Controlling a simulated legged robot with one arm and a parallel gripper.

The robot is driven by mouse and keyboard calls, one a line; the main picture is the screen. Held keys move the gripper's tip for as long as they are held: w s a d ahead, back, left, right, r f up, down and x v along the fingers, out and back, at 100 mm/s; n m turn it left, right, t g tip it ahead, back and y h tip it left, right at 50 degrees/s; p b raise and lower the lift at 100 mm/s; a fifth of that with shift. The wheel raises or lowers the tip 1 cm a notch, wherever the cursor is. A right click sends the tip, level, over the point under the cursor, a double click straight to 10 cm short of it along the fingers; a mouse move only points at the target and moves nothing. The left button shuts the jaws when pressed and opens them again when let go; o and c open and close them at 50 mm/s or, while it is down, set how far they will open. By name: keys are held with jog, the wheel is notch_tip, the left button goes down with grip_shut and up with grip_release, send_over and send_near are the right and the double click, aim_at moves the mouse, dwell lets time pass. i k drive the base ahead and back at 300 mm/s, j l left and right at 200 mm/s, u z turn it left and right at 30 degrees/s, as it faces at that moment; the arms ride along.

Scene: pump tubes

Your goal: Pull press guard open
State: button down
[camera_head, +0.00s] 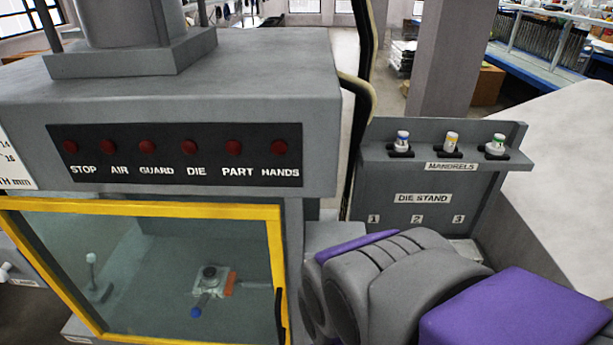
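The press guard (168,209) is a clear panel in a yellow frame on the front of the grey press. It appears closed across the opening. A dark upright handle (280,312) shows near its right edge at the bottom of the picture. Through the panel I see a die (210,281) with a blue-tipped lever and an orange piece beside it. My grey and purple arm fills the lower right, just right of the guard. My gripper's fingers do not show, so I cannot tell whether they touch the handle.
The press head (180,110) carries a row of red indicator lights labelled from STOP to HANDS. A grey die stand (420,175) with several mandrels stands right of the press, behind my arm. A pale surface (560,160) lies at the far right.

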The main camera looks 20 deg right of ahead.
aim_at(271, 213)
jog(key=z, duration=0.85)
jog(key=k+l+z, duration=0.2)
jog(key=k+z, duration=0.3)
jog(key=k+l+z, duration=0.65)
jog(key=l+z, duration=0.3)
jog(key=k+l, duration=0.2)
jog(key=l, duration=0.15)
jog(key=k+l, duration=0.15)
jog(key=l, duration=0.2)
jog(key=u, duration=2.35)
jog(key=i+u, duration=0.2)
jog(key=i+l, duration=0.2)
jog(key=i, duration=0.35)
jog(key=j+u, duration=0.05)
